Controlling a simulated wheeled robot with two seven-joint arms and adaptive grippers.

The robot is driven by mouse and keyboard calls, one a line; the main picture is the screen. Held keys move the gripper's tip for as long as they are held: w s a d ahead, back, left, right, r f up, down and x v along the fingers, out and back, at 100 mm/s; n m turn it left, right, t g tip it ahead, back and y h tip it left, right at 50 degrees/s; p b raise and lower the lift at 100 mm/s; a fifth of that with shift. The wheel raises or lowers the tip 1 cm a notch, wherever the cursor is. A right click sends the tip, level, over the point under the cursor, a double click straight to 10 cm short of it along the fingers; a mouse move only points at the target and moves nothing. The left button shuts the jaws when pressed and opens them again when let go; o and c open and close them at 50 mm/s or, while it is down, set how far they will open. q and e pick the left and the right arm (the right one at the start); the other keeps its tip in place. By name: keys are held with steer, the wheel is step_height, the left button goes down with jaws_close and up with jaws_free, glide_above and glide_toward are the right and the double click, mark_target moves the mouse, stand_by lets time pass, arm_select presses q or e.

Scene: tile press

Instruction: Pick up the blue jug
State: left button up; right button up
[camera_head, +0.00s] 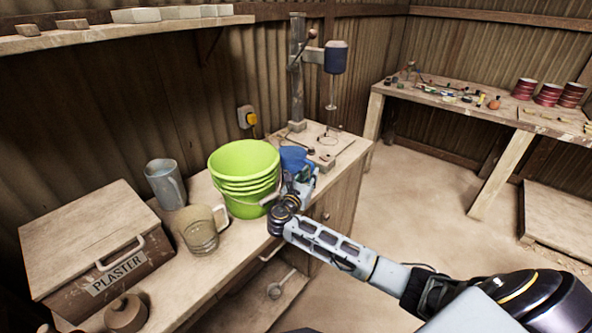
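The blue jug (292,156) stands on the wooden bench, just right of a stack of green buckets (243,165). Its lower part is hidden behind my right gripper. My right gripper (301,179) is at the near side of the jug, with the arm coming in from the lower right. Its fingers are small and overlap the jug, so I cannot tell if they are open or shut, or if they touch it. My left gripper is not in view.
A grey-blue jug (164,187) and a clear jug (199,232) stand left of the buckets. A plaster box (90,235) fills the bench's left end. A drill press (298,75) stands behind the blue jug. Another table (470,100) is at the right.

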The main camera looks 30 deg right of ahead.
steer(key=shift+w+d, duration=0.45)
steer(key=shift+d, duration=0.15)
jaws_close()
